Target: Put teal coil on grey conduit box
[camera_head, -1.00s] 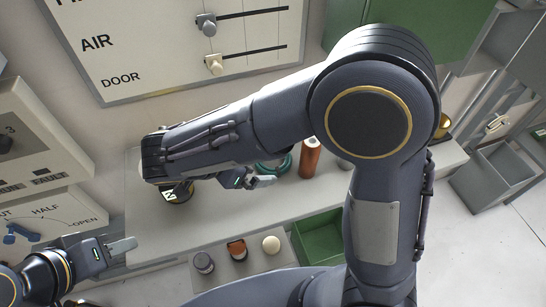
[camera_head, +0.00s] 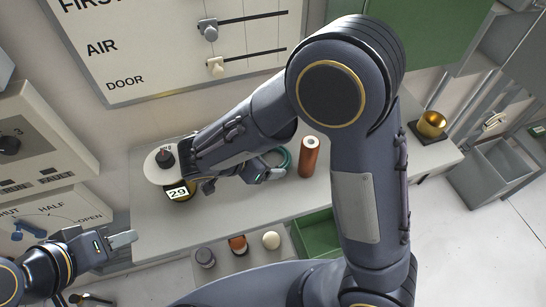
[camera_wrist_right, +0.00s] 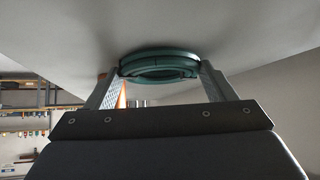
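The teal coil (camera_head: 284,158) lies on the grey bench, partly hidden behind my right gripper (camera_head: 272,174). In the right wrist view the coil (camera_wrist_right: 160,66) is a flat ring at the fingertips of my right gripper (camera_wrist_right: 160,85). The fingers are spread, one on each side of the ring; I see no clear grip. A grey open-topped box (camera_head: 492,176) stands at the right beside the bench; I cannot tell whether it is the grey conduit box. My left gripper (camera_head: 122,240) is empty at the bench's left end; its finger gap is not clear.
An orange-brown cylinder (camera_head: 309,156) stands just right of the coil. A round item with a "29" label (camera_head: 178,192) is at the bench's left. A gold dome (camera_head: 432,124) sits at its right end. A green bin (camera_head: 318,235) is at the bench front.

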